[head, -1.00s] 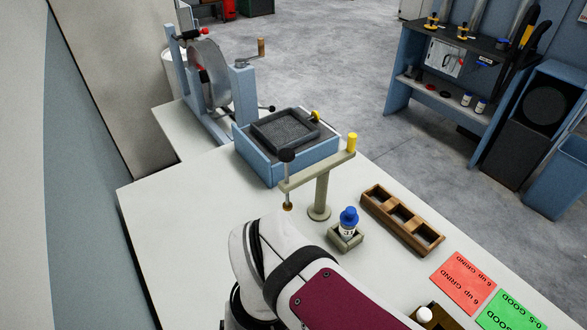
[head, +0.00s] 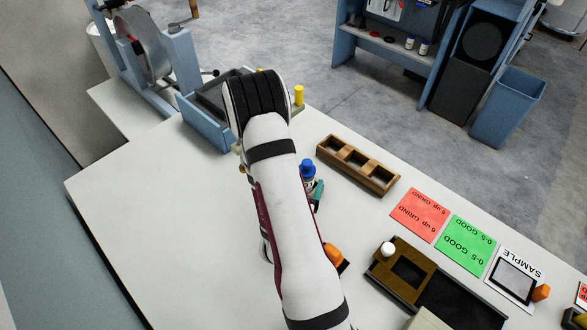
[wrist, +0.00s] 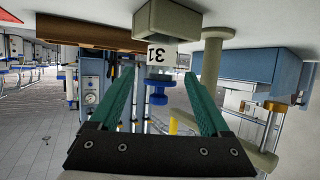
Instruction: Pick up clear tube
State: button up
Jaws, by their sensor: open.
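The clear tube (wrist: 162,54), with a white label reading 31 and a blue cap (wrist: 157,95), appears upside down in the wrist view. Its base sits in a small beige block (wrist: 168,20). My gripper (wrist: 160,76) is open, with one green finger on each side of the tube. I see no clear contact between fingers and tube. In the head view the blue cap (head: 308,169) shows just right of my arm, with one green finger (head: 317,194) beside it. The arm hides the block and most of the gripper there.
A beige post stand (wrist: 212,50) rises close beside the tube. A wooden three-slot rack (head: 357,165) lies to its right in the head view. Red (head: 420,214) and green (head: 467,246) cards lie further right. The table's left part is clear.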

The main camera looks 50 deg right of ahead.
jog(key=x, duration=0.4)
jog(key=shift+w+d, duration=0.25)
jog(key=shift+d, duration=0.1)
grip_shut()
